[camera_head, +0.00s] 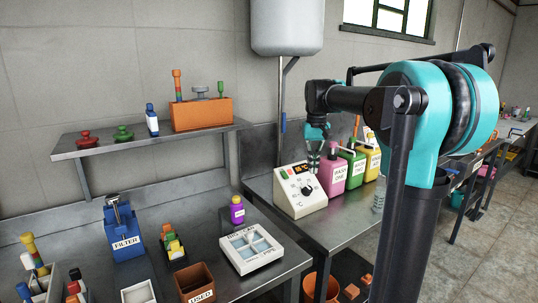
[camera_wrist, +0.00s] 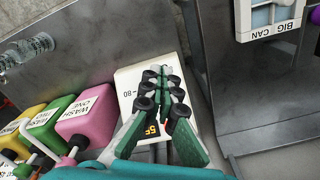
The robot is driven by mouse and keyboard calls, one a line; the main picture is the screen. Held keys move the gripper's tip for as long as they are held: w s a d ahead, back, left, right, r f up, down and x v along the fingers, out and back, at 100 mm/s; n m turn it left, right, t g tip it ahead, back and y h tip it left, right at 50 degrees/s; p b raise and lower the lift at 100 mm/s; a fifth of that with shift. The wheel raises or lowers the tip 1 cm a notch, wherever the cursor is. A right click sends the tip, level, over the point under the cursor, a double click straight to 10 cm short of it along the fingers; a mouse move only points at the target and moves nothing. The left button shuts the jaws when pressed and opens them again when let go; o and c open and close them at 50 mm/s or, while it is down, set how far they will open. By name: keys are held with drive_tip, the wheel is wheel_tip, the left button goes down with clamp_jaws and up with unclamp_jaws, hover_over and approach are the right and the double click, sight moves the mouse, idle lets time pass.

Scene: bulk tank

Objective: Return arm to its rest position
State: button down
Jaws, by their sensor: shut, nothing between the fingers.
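My gripper (camera_head: 314,163) is shut and empty, pointing down in front of the white control box with a lit display (camera_head: 299,190) on the right-hand bench. In the wrist view my gripper's closed fingers (camera_wrist: 160,78) overlap the same box (camera_wrist: 130,83); I cannot tell whether they touch it. My teal and black arm reaches from the right side of the head view, bent at a large teal joint, and covers part of the bench behind it.
Pink (camera_head: 333,174), green (camera_head: 351,167) and yellow (camera_head: 372,160) wash bottles stand close to the gripper's right. The left bench holds a tray (camera_head: 268,261), a purple bottle (camera_head: 237,210) and a blue filter unit (camera_head: 124,242). A wall shelf (camera_head: 150,142) and a hanging tank (camera_head: 287,25) are behind.

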drive_tip(key=s+d+f+t, duration=0.2)
drive_tip(key=s+f, duration=1)
drive_tip(key=f, duration=0.1)
drive_tip(key=s+d+f+t, duration=0.1)
drive_tip(key=s+f+t, duration=0.1)
drive_tip(key=s+f, duration=1.1)
drive_tip(key=shift+s+d+f+m, duration=0.2)
drive_tip(key=shift+d+f+m, duration=0.2)
drive_tip(key=shift+f, duration=0.2)
drive_tip(key=w+a+r+m+y, duration=0.1)
drive_tip(key=w+a+r+m, duration=0.2)
drive_tip(key=w+r, duration=1.2)
drive_tip(key=w+a+r+m+t+y, duration=0.1)
drive_tip(key=w+a+r+m+y, duration=0.1)
drive_tip(key=w+r+m, duration=0.6)
drive_tip(key=w+a+r, duration=0.1)
drive_tip(key=w+r, duration=0.6)
drive_tip(key=r, duration=0.1)
drive_tip(key=shift+a+r, duration=0.15)
drive_tip(key=shift+r, duration=0.05)
